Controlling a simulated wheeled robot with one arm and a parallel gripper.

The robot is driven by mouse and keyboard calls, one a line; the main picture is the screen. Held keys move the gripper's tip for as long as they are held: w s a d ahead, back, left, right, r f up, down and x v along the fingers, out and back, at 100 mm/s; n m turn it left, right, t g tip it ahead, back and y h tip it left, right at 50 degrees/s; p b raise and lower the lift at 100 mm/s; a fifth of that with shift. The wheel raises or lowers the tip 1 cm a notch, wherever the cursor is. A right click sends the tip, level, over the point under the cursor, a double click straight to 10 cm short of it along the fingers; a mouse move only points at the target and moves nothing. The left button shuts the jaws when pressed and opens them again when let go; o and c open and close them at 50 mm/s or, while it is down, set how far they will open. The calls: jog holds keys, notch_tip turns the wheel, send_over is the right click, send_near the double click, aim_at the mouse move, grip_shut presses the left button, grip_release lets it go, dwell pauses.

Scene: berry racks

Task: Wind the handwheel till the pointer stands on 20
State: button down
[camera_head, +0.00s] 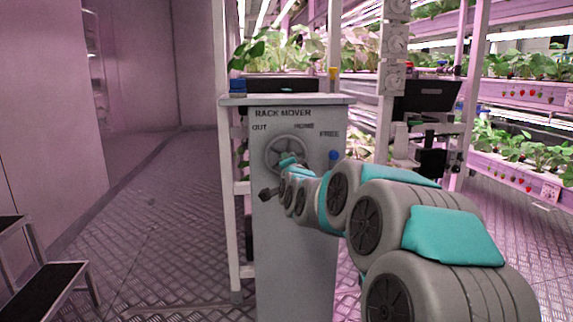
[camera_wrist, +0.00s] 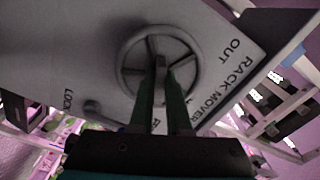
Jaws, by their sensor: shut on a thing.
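The grey handwheel (camera_head: 271,152) is on the front of a grey cabinet (camera_head: 290,270) lettered RACK MOVER. It also shows in the wrist view (camera_wrist: 123,62), with its rim and spokes around my fingertips. My gripper (camera_wrist: 161,70) is shut on the handwheel near its middle; the fingers hide exactly which part they hold. In the head view my gripper (camera_head: 289,162) and arm cover the lower right of the wheel. I cannot make out a pointer or a number 20 in either view.
Plant racks (camera_head: 520,95) stand at right, a step stool (camera_head: 45,285) at left. Floor between stool and cabinet is clear.

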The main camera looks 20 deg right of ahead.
jog(key=shift+s+d+f+n+b, duration=0.1)
jog(key=shift+d+n+b, duration=0.1)
jog(key=shift+n, duration=3.6)
jog(key=shift+d+n+b, duration=0.1)
jog(key=shift+n+b, duration=0.15)
jog(key=shift+n, duration=3.55)
jog(key=shift+s+d+f+n+b, duration=0.1)
jog(key=shift+n+b, duration=0.1)
jog(key=shift+n, duration=3.6)
jog(key=c, duration=0.9)
grip_release()
jog(key=shift+r, duration=0.1)
jog(key=shift+v, duration=3.85)
